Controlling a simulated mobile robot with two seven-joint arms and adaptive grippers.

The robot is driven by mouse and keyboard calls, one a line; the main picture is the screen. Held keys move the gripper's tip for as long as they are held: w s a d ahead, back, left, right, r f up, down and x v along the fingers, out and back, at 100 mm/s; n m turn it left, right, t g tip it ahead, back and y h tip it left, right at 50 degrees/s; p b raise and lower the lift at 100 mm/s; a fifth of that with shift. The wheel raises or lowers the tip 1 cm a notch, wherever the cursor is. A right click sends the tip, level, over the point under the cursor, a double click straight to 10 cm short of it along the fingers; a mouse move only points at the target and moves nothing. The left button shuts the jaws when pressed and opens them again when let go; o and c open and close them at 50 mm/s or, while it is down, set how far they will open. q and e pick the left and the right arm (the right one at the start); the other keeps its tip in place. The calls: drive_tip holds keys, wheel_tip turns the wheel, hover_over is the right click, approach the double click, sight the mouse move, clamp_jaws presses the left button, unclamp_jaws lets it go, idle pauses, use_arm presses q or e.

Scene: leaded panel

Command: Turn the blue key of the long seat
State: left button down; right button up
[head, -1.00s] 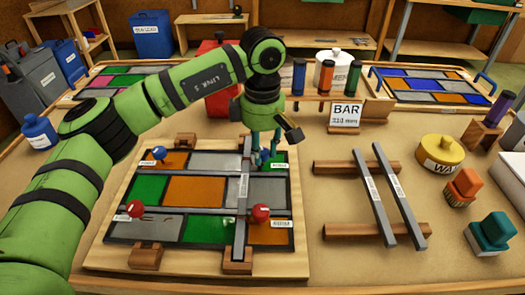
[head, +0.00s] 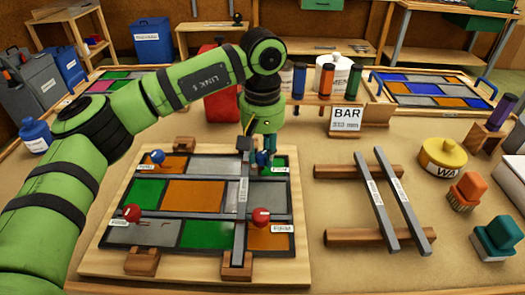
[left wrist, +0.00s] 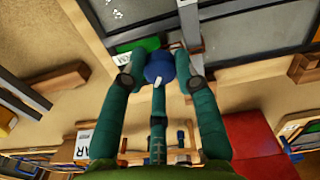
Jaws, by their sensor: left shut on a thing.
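The leaded panel lies on a wooden board (head: 95,264), with grey, green and orange panes. A long grey strip (head: 242,200) with a label runs down it. One blue key (head: 158,157) stands at its upper left. My left gripper (head: 264,158) is shut on another blue key at the upper right, just right of the strip's far end. In the left wrist view this key's round blue knob (left wrist: 160,67), with a white mark, sits between the fingertips. The fingers partly hide the key in the head view. My right gripper is not in view.
Red keys (head: 132,213) (head: 261,217) stand at the near left and near right of the panel. Two grey bars (head: 378,198) rest on wooden rails to the right. A rack with coloured tubes (head: 299,82) and a BAR sign (head: 346,120) stand behind.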

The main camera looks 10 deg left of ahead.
use_arm(q)
drive_tip(key=m, duration=0.3)
drive_tip(key=shift+f, duration=0.1)
drive_tip(key=m, duration=0.8)
drive_tip(key=shift+m, duration=0.3)
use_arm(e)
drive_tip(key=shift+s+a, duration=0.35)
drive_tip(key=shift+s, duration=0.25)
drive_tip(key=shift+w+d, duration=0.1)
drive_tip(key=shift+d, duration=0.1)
use_arm(q)
drive_tip(key=c, duration=0.9)
unclamp_jaws()
drive_tip(key=shift+c, duration=0.2)
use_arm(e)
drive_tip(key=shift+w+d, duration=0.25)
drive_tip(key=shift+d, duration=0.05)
